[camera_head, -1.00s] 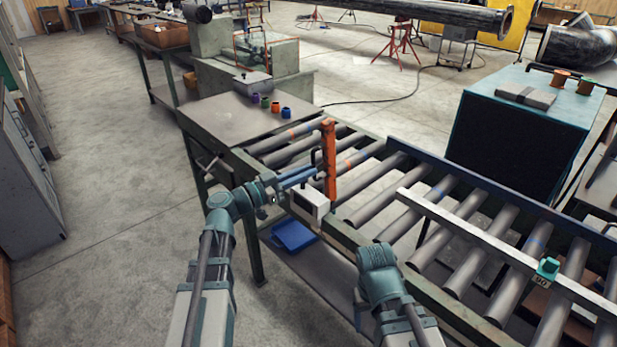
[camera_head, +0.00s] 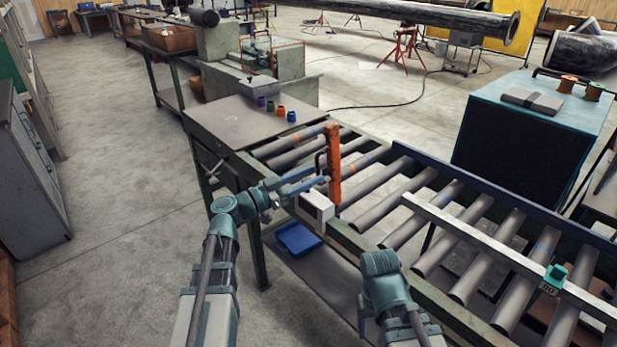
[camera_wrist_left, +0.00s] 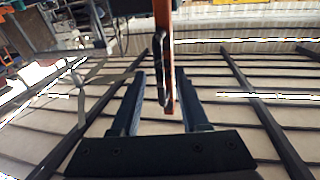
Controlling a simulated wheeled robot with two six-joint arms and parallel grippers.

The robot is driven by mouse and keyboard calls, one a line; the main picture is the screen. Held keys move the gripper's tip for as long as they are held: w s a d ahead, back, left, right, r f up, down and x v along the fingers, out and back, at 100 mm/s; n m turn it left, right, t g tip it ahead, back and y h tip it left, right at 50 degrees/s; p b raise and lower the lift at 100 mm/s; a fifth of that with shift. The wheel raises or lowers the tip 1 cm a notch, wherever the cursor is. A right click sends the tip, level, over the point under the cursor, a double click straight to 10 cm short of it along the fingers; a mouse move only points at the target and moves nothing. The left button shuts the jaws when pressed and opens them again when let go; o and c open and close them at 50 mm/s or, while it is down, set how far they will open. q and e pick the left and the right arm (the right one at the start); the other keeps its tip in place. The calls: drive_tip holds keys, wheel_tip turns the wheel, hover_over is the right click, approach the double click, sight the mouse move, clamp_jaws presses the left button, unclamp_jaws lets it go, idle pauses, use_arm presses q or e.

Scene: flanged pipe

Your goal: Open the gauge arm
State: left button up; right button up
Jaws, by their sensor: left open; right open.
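The gauge arm appears to be the upright orange bar (camera_head: 334,165) at the near edge of the roller conveyor. It has a black handle (camera_head: 320,163) on its side and a white box (camera_head: 316,206) near its foot. My left gripper (camera_head: 320,175) is at the bar's left side, its fingers pointing at it. In the left wrist view, my left gripper (camera_wrist_left: 159,72) is open. The orange bar (camera_wrist_left: 171,95) and the black handle (camera_wrist_left: 165,85) show between the two fingers; contact cannot be told. My right arm is at the lower right; its gripper is not visible.
The roller conveyor (camera_head: 420,190) runs to the right, with a pale rail (camera_head: 480,240) and green clip (camera_head: 556,275) on it. A tabletop (camera_head: 240,125) with small coloured parts adjoins its left end. A blue tray (camera_head: 298,240) is below. The floor at left is clear.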

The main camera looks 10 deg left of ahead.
use_arm(q)
drive_tip(key=b+v, duration=0.1)
drive_tip(key=v, duration=1.2)
drive_tip(key=shift+s+a+b, duration=0.25)
drive_tip(key=shift+a+b, duration=0.05)
drive_tip(key=shift+b, duration=0.05)
drive_tip(key=s+d+f+n+g+y+p, duration=0.1)
drive_tip(key=s+d+f+g+y+p, duration=0.1)
drive_tip(key=d+f+g, duration=0.55)
drive_tip(key=s+d+f+g+y+p, duration=0.1)
drive_tip(key=s+d+f+g+y, duration=0.3)
drive_tip(key=d, duration=0.6)
drive_tip(key=s+d+f+n+g+y+p, duration=0.2)
drive_tip(key=s+f+n+y, duration=0.3)
drive_tip(key=s+y, duration=0.3)
drive_tip(key=shift+f+y+p, duration=0.75)
drive_tip(key=shift+y+p, duration=0.05)
